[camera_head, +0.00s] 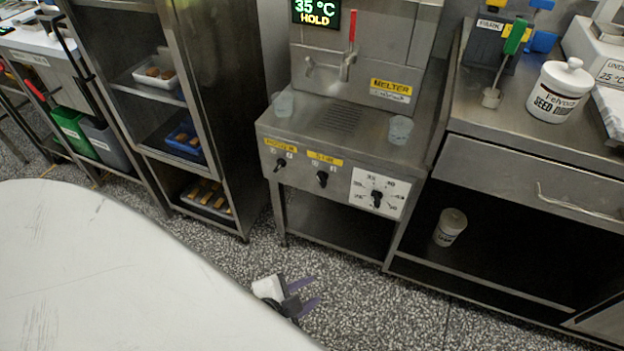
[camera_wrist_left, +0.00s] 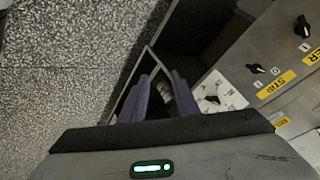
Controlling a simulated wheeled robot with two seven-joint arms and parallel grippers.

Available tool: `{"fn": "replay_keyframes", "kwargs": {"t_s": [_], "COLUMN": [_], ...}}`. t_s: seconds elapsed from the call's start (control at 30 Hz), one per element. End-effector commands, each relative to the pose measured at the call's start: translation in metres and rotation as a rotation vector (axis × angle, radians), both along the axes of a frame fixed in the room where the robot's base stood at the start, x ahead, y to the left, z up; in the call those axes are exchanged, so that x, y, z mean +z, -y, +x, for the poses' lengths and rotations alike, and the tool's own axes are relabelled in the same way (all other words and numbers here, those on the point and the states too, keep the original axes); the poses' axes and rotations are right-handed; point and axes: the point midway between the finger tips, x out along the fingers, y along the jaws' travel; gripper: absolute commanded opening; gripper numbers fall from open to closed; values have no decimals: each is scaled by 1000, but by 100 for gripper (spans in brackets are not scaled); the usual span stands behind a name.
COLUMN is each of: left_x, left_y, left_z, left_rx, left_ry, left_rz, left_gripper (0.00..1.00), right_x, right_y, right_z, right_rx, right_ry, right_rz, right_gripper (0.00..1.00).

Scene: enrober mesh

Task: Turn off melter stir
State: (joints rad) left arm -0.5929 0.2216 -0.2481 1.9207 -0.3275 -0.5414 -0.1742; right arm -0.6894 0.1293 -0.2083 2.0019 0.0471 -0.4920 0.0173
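The melter (camera_head: 340,130) is a steel unit with a front panel. Its stir knob (camera_head: 322,178) is black and sits under a yellow STIR label, between another black knob and a round dial. The knob also shows in the left wrist view (camera_wrist_left: 255,69), beside its label. Which mark it points to is too small to tell. My left gripper (camera_head: 307,295) is low in front of the melter, over the floor, well below and apart from the knob. Its two purple fingers (camera_wrist_left: 165,97) are apart with nothing between them. My right gripper is not in view.
The left black knob (camera_head: 280,165) and white temperature dial (camera_head: 377,194) flank the stir knob. A display (camera_head: 317,12) reads 35 °C HOLD. Clear cups (camera_head: 400,130) stand on the melter top. A pale rounded surface (camera_head: 110,270) fills the lower left.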

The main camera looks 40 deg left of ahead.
Motion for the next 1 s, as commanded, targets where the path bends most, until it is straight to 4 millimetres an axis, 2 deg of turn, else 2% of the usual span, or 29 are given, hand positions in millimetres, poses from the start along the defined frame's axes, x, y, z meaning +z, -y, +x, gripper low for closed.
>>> {"fn": "replay_keyframes", "kwargs": {"t_s": [0.03, 0.17, 0.3, 0.4, 0.5, 0.6, 0.77, 1.0], "left_x": [-25, -31, -11, 8, 24, 34, 39, 39], "left_y": [-21, -72, -108, -119, -122, -123, -127, -137], "left_z": [19, 64, 107, 128, 139, 146, 162, 205], "left_rx": [-102, -337, -502, -564, -594, -605, -604, -604], "left_ry": [45, 148, 227, 259, 278, 284, 286, 286], "left_rz": [199, 758, 1310, 1614, 1819, 1926, 1959, 1954], "left_gripper": [28, 28, 28, 28, 28, 28, 28, 28], "right_x": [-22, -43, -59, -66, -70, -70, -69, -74], "right_y": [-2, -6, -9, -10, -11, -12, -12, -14], "right_z": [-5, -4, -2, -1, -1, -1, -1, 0], "right_rx": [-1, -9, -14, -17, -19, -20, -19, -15], "right_ry": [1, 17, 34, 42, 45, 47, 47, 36], "right_rz": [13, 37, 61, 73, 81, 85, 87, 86], "right_gripper": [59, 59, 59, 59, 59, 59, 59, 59]}}
